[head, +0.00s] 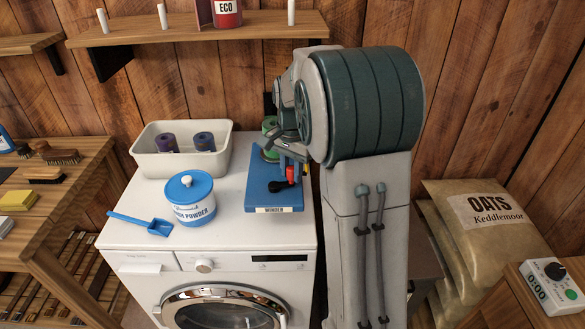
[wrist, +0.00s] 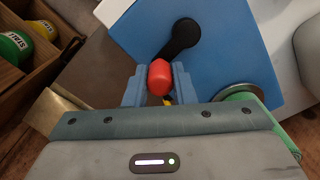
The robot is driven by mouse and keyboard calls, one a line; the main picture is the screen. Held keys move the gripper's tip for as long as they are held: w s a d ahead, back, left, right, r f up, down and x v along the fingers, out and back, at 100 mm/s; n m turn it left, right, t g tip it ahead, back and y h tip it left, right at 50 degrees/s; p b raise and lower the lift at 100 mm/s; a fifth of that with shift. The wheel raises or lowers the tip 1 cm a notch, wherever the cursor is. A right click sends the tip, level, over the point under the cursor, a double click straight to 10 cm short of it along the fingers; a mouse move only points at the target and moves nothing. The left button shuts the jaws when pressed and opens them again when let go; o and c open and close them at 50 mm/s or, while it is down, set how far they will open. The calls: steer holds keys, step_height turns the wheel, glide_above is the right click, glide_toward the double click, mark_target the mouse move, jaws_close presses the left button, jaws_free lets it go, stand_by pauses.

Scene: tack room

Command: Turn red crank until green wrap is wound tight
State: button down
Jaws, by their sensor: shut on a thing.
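The blue winder (head: 262,190) sits on the right side of the white washing machine top, with a "WINDER" label on its front edge. Its black crank arm (wrist: 181,40) ends in a red knob (wrist: 160,78), which also shows in the head view (head: 291,174). My gripper (wrist: 160,84) is shut on the red knob, one blue finger on each side. The green wrap (head: 270,137) is at the back of the winder, partly hidden by my arm. In the wrist view green wrap (wrist: 284,130) hangs loose beside a metal disc. How tight it is around the spool cannot be told.
A white bin (head: 143,161) with two dark rolls, a washing powder tub (head: 190,212) and a blue scoop (head: 159,227) stand left of the winder. A shelf (head: 190,30) hangs above. Oats sacks (head: 490,225) and a timer (head: 553,290) are at the right.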

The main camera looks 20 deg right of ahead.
stand_by(0.4)
steer(key=c, duration=1.2)
jaws_free()
steer(key=shift+r, duration=0.1)
step_height(320, 180, up, 14)
steer(key=shift+f, duration=0.25)
steer(key=shift+s+d, duration=0.1)
